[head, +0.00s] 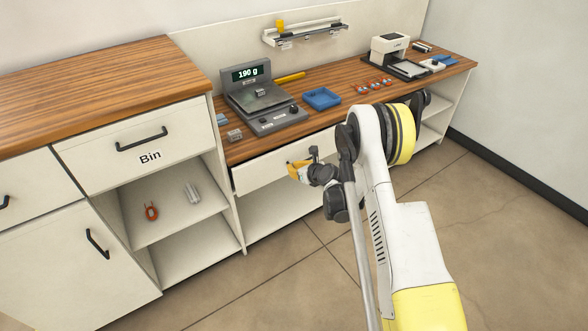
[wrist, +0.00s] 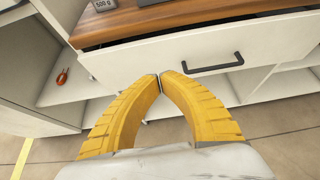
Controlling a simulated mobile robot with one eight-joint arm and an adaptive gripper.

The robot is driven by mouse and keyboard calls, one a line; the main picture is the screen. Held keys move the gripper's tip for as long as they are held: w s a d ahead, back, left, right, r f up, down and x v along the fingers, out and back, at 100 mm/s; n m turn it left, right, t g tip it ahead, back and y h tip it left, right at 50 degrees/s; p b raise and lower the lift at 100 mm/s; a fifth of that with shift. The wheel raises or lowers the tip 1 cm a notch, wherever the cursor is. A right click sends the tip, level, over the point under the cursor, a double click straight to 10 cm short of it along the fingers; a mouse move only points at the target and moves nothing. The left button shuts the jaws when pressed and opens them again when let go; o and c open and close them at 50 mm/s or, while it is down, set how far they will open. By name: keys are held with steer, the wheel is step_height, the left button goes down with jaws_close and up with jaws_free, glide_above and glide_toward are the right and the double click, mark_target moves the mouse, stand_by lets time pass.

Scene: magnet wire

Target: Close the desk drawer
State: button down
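The desk drawer (head: 262,174) is a white front under the wooden desktop, left of centre in the head view. It also shows in the wrist view (wrist: 150,58), with a dark gap between its top edge and the desktop, so it stands slightly open. Its dark handle (wrist: 213,66) is right of my fingertips in the wrist view. My gripper (head: 292,169) is in front of the drawer. In the wrist view its yellow fingers (wrist: 160,78) come together at the tips, with nothing between them. I cannot tell whether the tips touch the drawer front.
The wooden desktop (head: 345,110) carries a scale (head: 260,98) reading 190 g, a blue tray (head: 321,98) and a white device (head: 390,47). A taller cabinet with a drawer labelled Bin (head: 150,156) and open shelves stands to the left. The floor (head: 285,275) in front is clear.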

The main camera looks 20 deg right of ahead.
steer(key=b, duration=0.3)
glide_toward(276, 157)
step_height(276, 157, down, 4)
steer(key=w+a, duration=0.1)
steer(key=w, duration=0.2)
steer(key=shift+w+a+b, duration=0.45)
steer(key=shift+w+b, duration=0.2)
steer(key=shift+w, duration=0.25)
steer(key=shift+w+a+r, duration=0.1)
steer(key=shift+w+a, duration=0.05)
steer(key=shift+w, duration=0.4)
